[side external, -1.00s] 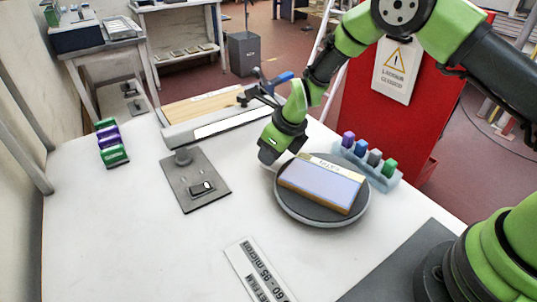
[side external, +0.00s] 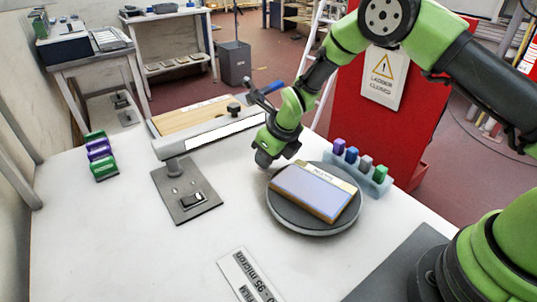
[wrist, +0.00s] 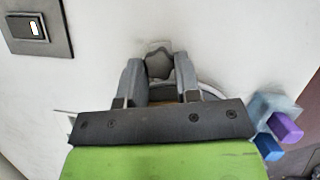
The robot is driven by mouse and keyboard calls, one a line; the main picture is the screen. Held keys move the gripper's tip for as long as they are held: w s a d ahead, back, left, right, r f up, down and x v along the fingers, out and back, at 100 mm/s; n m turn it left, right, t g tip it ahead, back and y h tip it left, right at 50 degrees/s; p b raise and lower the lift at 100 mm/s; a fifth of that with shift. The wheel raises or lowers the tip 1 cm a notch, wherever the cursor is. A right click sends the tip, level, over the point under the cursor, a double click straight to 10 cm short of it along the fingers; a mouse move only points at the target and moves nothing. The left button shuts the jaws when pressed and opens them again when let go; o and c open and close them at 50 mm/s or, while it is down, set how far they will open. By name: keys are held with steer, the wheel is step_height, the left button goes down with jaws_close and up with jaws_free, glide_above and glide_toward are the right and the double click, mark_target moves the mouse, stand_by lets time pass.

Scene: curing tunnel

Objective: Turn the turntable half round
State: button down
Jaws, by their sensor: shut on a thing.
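The turntable (side external: 292,221) is a round grey disc on the white table in the side external view. A flat block (side external: 312,192) with a pale lilac top, yellowish sides and a label strip lies on it at a slant. My gripper (side external: 263,160) is low at the disc's far left edge. In the wrist view my gripper (wrist: 158,75) has its two grey fingers on either side of a grey lobed knob (wrist: 158,61) and is shut on it. Only a pale arc of the turntable (wrist: 212,90) shows behind the fingers; my gripper body hides the rest.
A rack (side external: 372,182) of coloured pieces stands close behind the turntable on the right. A grey plate with a switch (side external: 187,192) lies to the left. A printed strip (side external: 247,275) lies in front.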

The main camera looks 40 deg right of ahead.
steer(key=c, duration=0.8)
jaws_free()
steer(key=v, duration=1)
